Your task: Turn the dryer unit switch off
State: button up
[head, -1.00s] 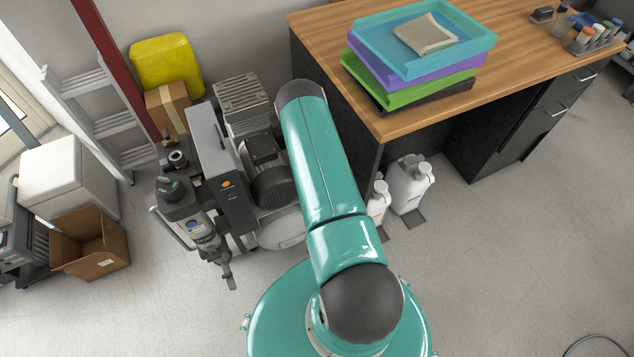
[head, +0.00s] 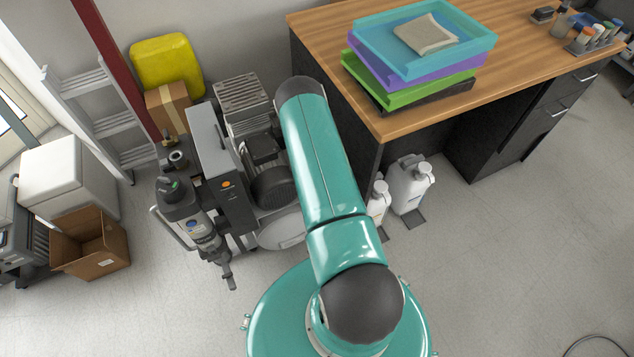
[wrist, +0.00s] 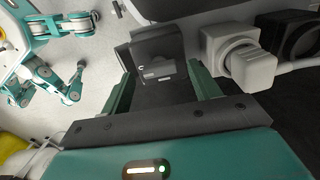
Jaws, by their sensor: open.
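In the head view, a grey upright cabinet unit (head: 216,160), which looks like the dryer unit, stands in the compressor group left of my arm. A small orange switch or button (head: 226,184) shows on its front face. My gripper (wrist: 161,88) shows in the wrist view with its two teal fingers apart and nothing clasped between them. A dark box (wrist: 158,45) with small pale markings lies ahead of the gap between the fingers. I cannot tell whether it belongs to the dryer unit. In the head view my gripper is hidden behind my arm.
A compressor motor (head: 272,187) sits close beside the cabinet. A wooden-topped desk (head: 520,65) with stacked trays stands right, white jugs (head: 410,184) below it. A cardboard box (head: 92,245) and a ladder (head: 100,120) are left. In the wrist view, a pale fitting (wrist: 245,62) is close right.

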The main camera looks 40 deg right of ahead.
notch_tip(320, 180, up, 13)
dwell(0.3)
dwell(0.5)
jog(key=w+a+r+n+t, duration=0.1)
jog(key=a+r+n, duration=0.2)
jog(key=a+r, duration=0.55)
jog(key=w+a+r+n+t, duration=0.1)
jog(key=a+r+n, duration=0.25)
jog(key=r, duration=1.05)
jog(key=w+a+r+n+t, duration=0.1)
jog(key=a+r+n, duration=0.2)
jog(key=a+r, duration=0.55)
jog(key=s+a+r+n+t, duration=0.1)
jog(key=s+a+r+n, duration=0.4)
jog(key=s+r, duration=0.4)
jog(key=s+a+r+n+t, duration=0.1)
jog(key=s+a+r+n, duration=0.5)
jog(key=s+r, duration=0.3)
jog(key=s+n, duration=0.1)
jog(key=s, duration=0.2)
jog(key=shift+t, duration=0.3)
jog(key=shift+r, duration=0.1)
